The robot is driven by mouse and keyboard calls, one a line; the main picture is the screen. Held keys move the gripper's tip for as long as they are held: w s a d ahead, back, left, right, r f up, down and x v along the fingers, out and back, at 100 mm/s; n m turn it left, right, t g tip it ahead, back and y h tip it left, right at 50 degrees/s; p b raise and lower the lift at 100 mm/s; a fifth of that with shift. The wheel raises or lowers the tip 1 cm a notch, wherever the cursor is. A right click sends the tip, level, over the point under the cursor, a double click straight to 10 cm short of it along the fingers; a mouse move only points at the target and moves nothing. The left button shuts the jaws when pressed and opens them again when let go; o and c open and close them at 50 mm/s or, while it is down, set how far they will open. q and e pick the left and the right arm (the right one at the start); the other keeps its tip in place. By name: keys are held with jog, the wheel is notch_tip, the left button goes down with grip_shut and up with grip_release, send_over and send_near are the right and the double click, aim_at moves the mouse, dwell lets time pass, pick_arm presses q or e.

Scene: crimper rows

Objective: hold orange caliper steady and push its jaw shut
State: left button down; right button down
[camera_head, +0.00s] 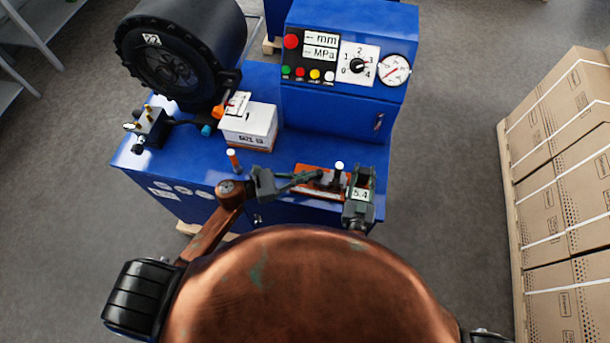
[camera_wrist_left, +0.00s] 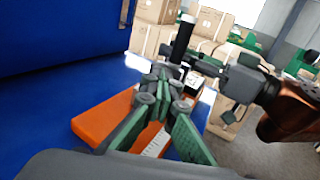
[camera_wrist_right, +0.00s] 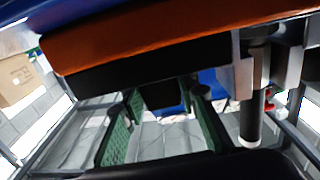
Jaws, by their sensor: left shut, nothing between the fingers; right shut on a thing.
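The orange caliper (camera_head: 304,191) lies near the front right of the blue bench. It shows in the left wrist view (camera_wrist_left: 105,118) with a white scale, and as an orange bar across the top of the right wrist view (camera_wrist_right: 150,40). A dark upright post with a white top (camera_head: 339,172) stands on it. My left gripper (camera_head: 318,175) is shut and empty, its tips just left of this post; I cannot tell whether they touch. My right gripper (camera_head: 361,178) is shut on the caliper's right end, by a "5.4" readout. The jaw gap is not clear.
A blue cabinet (camera_head: 345,75) with dials stands at the bench's back. A black drum (camera_head: 180,45), white box (camera_head: 249,125) and small valve block (camera_head: 150,128) are on the left. Stacked cartons (camera_head: 565,150) are at right.

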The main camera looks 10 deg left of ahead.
pick_arm(q)
jog(key=shift+s, duration=0.1)
pick_arm(e)
jog(key=shift+s+a, duration=0.1)
jog(key=shift+a, duration=0.15)
pick_arm(q)
jog(key=v, duration=1.4)
jog(key=shift+f, duration=0.1)
pick_arm(e)
jog(key=shift+d, duration=0.15)
dwell(1.3)
jog(key=c, duration=1.4)
grip_release()
jog(key=shift+c, duration=0.2)
jog(key=s, duration=1.2)
